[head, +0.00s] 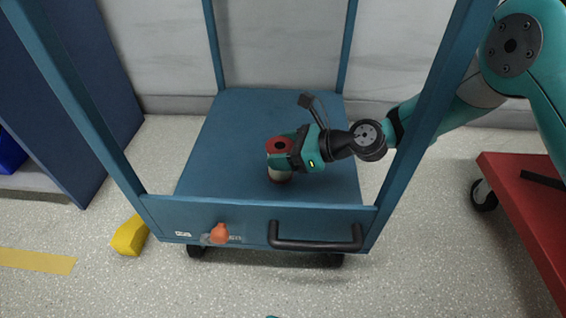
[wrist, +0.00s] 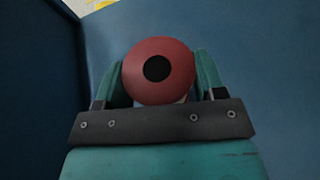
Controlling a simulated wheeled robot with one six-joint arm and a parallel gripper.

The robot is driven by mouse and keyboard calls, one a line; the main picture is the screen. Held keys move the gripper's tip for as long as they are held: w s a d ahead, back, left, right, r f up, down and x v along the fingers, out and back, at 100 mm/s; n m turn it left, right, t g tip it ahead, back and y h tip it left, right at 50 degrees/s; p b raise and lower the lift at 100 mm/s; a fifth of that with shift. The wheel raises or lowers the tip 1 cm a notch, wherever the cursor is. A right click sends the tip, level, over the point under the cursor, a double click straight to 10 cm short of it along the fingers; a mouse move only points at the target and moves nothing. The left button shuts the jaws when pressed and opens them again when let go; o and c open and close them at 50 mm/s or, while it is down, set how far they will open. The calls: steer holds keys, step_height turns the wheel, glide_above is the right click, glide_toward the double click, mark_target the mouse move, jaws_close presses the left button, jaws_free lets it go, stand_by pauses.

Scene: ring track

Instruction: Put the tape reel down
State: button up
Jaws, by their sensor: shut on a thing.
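The tape reel (head: 280,146) is round, with a red top face and a black centre, and a paler part shows below the fingers. In the wrist view the tape reel (wrist: 160,55) sits between the two teal fingers. My gripper (head: 286,158) is shut on it, and my gripper (wrist: 160,80) shows a finger on each side of it. The reel is upright over the blue cart deck (head: 235,120), near its front panel. I cannot tell whether its underside touches the deck. My fingers hide part of its side.
Blue corner posts (head: 215,45) and a front panel with a black handle (head: 315,243) frame the cart. An orange knob (head: 219,233) is on the panel. A yellow object (head: 130,236) lies on the floor at left. A red cart (head: 525,205) stands at right. The deck's left side is clear.

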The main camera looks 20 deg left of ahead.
step_height(320, 180, down, 2)
steer(key=shift+b, duration=0.35)
steer(key=shift+r, duration=0.15)
steer(key=o, duration=1.1)
steer(key=p+v, duration=0.9)
steer(key=v, duration=0.3)
